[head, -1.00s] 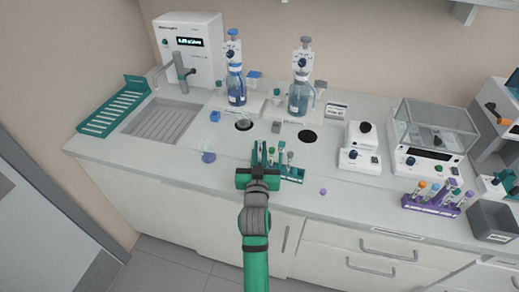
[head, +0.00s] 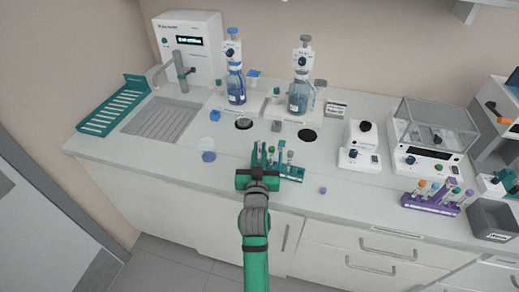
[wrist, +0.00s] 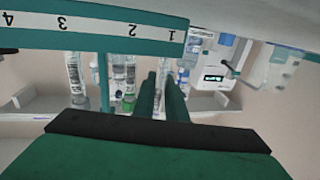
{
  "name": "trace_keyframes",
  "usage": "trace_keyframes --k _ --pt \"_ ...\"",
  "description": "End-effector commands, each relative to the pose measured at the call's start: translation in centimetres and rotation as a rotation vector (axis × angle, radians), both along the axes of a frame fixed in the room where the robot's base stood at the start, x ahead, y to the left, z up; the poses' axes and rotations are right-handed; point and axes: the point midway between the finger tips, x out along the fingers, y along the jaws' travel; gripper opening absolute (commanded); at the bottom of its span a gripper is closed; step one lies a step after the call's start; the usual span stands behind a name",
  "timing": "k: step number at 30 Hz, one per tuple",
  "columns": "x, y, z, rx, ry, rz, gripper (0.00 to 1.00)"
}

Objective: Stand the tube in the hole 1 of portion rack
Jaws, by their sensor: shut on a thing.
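My gripper (head: 263,156) is at the left end of the teal portion rack (head: 293,174), near the counter's front. In the wrist view its two fingers (wrist: 161,98) are close together, just below the label 1 of the rack's numbered bar (wrist: 85,27). The gripper is shut on the tube, which is mostly hidden by the fingers; I cannot tell whether it is inside hole 1. Other tubes stand in the rack to the right of my gripper, one with a green cap (head: 282,144) and one with a grey cap (head: 290,153).
A purple cap (head: 323,190) lies right of the rack. A purple rack of capped tubes (head: 430,205) and a grey bin (head: 492,221) stand at the right. Dispenser bottles (head: 298,98) stand behind; a clear blue-tinted vessel (head: 208,156) is at the left.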

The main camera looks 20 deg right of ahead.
Motion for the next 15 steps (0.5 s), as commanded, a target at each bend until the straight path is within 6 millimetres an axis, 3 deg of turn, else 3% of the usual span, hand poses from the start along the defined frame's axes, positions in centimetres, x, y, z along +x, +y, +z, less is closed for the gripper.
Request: trace_keyframes --k 15 --pt "-0.03 0.03 -0.6 0.0 0.001 0.0 0.0"
